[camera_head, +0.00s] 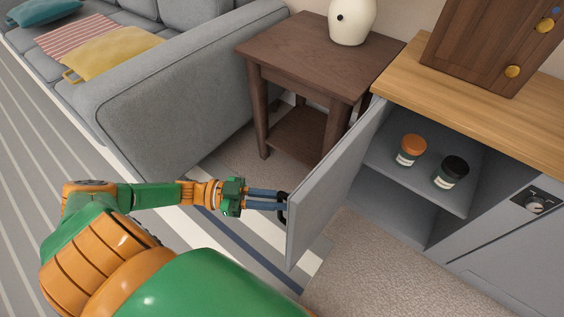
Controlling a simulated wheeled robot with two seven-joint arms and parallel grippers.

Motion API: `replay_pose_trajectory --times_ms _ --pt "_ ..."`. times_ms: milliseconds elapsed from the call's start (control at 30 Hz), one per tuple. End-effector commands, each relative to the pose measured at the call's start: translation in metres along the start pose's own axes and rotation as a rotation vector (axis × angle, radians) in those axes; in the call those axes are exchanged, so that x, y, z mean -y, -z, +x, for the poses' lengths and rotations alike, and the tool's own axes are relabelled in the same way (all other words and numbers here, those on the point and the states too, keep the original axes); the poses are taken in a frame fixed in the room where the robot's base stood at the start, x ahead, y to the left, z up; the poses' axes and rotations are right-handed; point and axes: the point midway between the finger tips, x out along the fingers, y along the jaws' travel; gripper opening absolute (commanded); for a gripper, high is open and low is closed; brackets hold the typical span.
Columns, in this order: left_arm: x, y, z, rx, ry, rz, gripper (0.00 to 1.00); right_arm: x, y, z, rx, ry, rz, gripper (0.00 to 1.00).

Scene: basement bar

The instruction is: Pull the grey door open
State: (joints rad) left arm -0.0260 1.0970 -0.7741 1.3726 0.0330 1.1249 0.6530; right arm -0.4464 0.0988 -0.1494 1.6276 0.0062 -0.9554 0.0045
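The grey door (331,187) stands swung wide open from the grey cabinet, its free edge toward me. A dark handle (284,212) sits on its outer face, near the free edge. My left gripper (282,200) reaches it from the left; its two blue fingers lie close together at the handle and appear closed on it, though the contact is partly hidden. Inside the cabinet, a jar with an orange lid (410,151) and a jar with a black lid (451,173) stand on the shelf (415,188). My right gripper is out of view.
A dark wooden side table (310,55) with a cream vase (352,20) stands behind the door. A grey sofa (190,90) is at upper left. The wooden counter (480,90) tops the cabinet. A knob panel (537,202) is at right. Carpet (370,265) lies clear before the opening.

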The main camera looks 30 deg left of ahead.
Motion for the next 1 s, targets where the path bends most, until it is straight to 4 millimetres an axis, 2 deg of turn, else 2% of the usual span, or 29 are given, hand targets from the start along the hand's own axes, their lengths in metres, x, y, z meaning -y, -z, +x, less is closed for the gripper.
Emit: replay_pose_trajectory --times_ms 300,333,400,433,733,1000 --pt "0.001 0.001 0.0 -0.001 0.003 0.001 0.0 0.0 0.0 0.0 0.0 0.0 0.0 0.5" --pt "0.001 0.001 0.0 -0.001 0.003 0.001 0.25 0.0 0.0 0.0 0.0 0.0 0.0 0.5" --pt "0.001 0.001 0.0 -0.001 0.003 0.001 0.44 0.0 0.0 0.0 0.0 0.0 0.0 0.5" --pt "0.001 0.001 0.0 -0.001 0.003 0.001 0.47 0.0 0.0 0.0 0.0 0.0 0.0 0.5" --pt "0.001 0.0 -0.003 0.001 0.003 0.0 0.47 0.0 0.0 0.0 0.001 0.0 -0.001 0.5" --pt "0.001 -0.002 -0.057 0.003 0.004 0.0 0.47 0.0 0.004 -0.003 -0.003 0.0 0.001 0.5"
